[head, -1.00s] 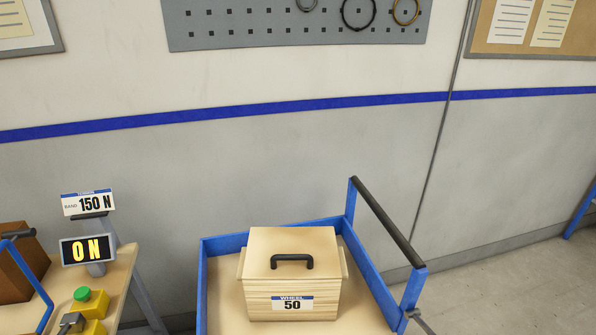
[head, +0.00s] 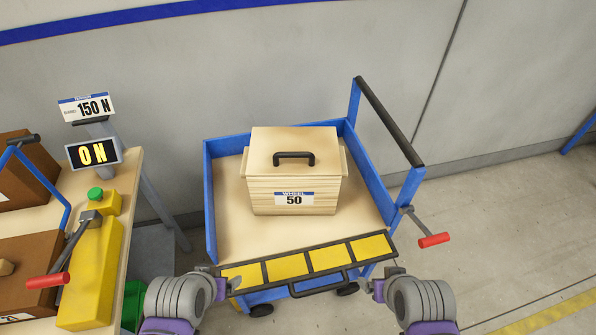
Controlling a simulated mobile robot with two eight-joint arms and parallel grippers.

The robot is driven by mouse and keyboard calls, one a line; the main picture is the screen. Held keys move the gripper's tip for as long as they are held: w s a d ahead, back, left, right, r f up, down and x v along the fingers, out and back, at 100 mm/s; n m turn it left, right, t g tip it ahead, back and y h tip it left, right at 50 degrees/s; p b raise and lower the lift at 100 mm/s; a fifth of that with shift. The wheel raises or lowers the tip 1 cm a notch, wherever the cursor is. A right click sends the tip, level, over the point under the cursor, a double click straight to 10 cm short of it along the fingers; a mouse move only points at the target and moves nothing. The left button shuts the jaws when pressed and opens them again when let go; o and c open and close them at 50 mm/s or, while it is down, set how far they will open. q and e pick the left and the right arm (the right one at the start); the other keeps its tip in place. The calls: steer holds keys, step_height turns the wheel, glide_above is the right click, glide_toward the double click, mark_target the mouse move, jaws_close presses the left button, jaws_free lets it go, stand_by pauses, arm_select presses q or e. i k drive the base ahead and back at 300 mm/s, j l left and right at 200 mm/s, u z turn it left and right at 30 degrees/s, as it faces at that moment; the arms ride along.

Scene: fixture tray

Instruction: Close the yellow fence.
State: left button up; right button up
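The yellow fence (head: 331,259) is a row of yellow panels in a black frame along the near side of the blue cart (head: 209,200). Its black handle (head: 320,284) is on the near side. I cannot tell exactly how far the fence is tilted. My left gripper (head: 222,277) is near the fence's left end, with its fingers apart; whether it touches the fence is unclear. My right gripper (head: 382,279) is right of the handle and just below the fence's right end. Its fingers look apart, with nothing between them.
A wooden box (head: 294,175) labelled WHEEL 50 stands on the cart. A red-gripped lever (head: 434,240) sticks out at the cart's right. At left, a bench (head: 128,185) carries brown boxes, a yellow unit (head: 92,265) and another red-gripped lever (head: 48,281). Floor is clear at right.

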mark_target(288, 268)
steer(key=k+l, duration=0.15)
steer(key=k, duration=0.15)
steer(key=k+j+z, duration=0.1)
steer(key=j, duration=0.3)
steer(key=k+j+z, duration=0.1)
steer(key=k+j, duration=0.25)
